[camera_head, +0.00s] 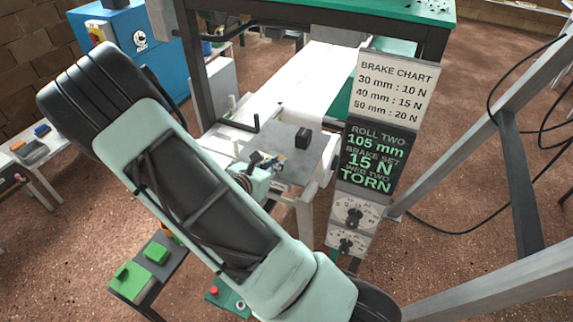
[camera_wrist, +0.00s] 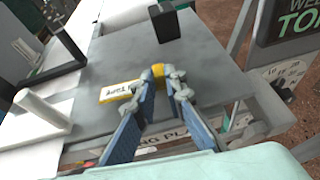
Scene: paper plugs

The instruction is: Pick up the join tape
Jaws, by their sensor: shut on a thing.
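The join tape (camera_wrist: 119,92) is a small yellow and white strip with dark lettering, over the grey plate in the wrist view. Its yellow end shows at the fingertips. My gripper (camera_wrist: 159,84) has its blue fingers closed on that end. I cannot tell whether the strip still touches the plate. In the head view my gripper (camera_head: 265,162) is over the grey plate (camera_head: 296,145), and my arm hides much around it; the tape is too small to make out surely there.
A black block (camera_wrist: 164,21) stands on the plate beyond the fingers, also in the head view (camera_head: 303,138). A brake chart sign (camera_head: 397,88) and a dark display (camera_head: 370,157) stand right of the plate. A green-topped frame (camera_head: 390,12) is behind.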

